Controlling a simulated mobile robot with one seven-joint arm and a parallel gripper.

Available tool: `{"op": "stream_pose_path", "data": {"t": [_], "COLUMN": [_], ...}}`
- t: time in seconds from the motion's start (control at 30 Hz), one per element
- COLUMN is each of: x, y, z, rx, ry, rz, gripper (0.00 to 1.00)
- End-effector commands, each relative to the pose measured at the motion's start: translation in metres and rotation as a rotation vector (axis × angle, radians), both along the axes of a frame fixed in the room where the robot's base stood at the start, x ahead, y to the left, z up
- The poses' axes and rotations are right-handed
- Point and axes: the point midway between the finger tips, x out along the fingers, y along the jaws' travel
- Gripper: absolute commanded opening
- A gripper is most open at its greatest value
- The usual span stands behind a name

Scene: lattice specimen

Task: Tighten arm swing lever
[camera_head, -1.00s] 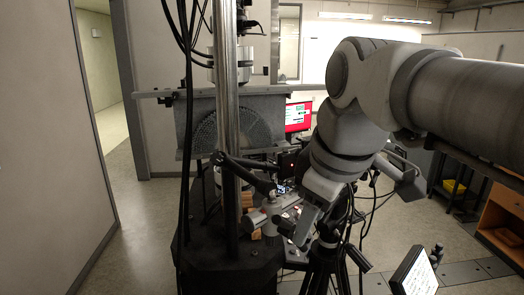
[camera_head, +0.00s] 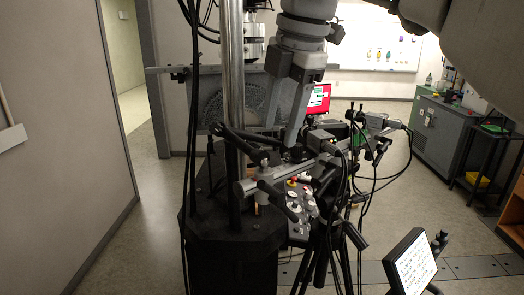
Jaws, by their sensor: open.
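My gripper (camera_head: 281,133) hangs fingers-down right of the metal column (camera_head: 231,80), with its two fingers spread and nothing seen between them. A grey horizontal arm (camera_head: 247,187) runs from the column to the right, below the fingertips. A black lever (camera_head: 238,134) sticks out at the column, left of the fingertips. A second black lever (camera_head: 278,199) hangs lower, at the grey arm's clamp. I cannot tell for sure which one is the arm swing lever. I see no contact between the fingers and either lever, though depth is unclear.
A control panel (camera_head: 300,205) with knobs and a red button lies below the grey arm. Camera gear on a tripod (camera_head: 325,235) with loose cables stands right of it. Black cables (camera_head: 191,110) hang left of the column. A small sign (camera_head: 412,262) stands at lower right. Open floor lies left.

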Motion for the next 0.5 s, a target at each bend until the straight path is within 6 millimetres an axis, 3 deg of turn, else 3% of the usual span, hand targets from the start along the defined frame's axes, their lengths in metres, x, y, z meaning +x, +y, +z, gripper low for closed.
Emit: {"op": "stream_pose_path", "data": {"t": [0.5], "x": [0.021], "y": [0.016], "z": [-0.101], "rx": [-0.001], "ry": [0.004], "rz": [-0.002], "gripper": [0.56]}}
